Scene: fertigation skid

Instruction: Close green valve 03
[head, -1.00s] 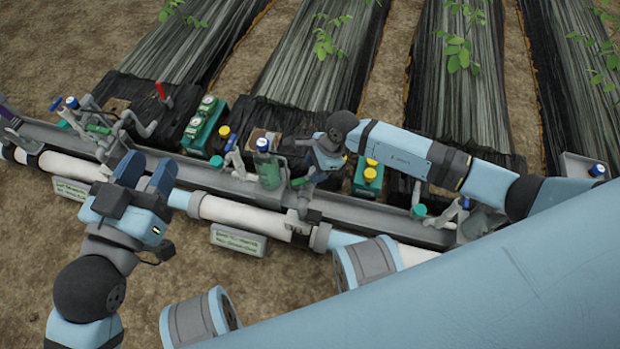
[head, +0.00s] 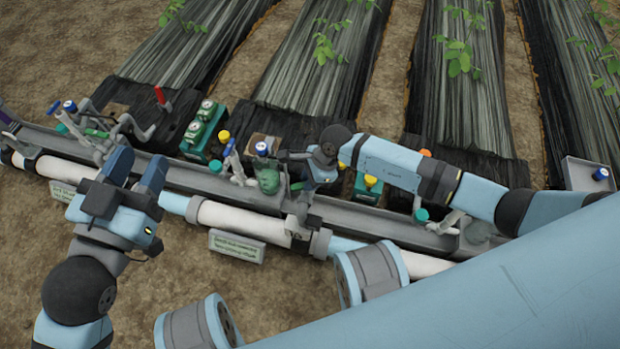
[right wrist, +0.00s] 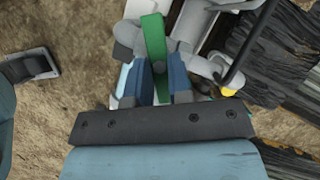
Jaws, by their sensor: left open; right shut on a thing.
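In the right wrist view a green valve handle (right wrist: 155,42) runs lengthwise between the two blue fingers of my right gripper (right wrist: 158,82), which is shut on it. In the head view my right gripper (head: 318,172) is at the middle of the pipe rail, and it mostly hides this handle. No number is readable, so I cannot confirm that it is valve 03. My left gripper (head: 136,168) is open and empty, over the white pipe at the left.
A green box (head: 205,130) and blue-capped fittings stand along the rail. Label plates hang at the front, one near the middle (head: 237,246). Black-covered beds (head: 320,70) lie behind.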

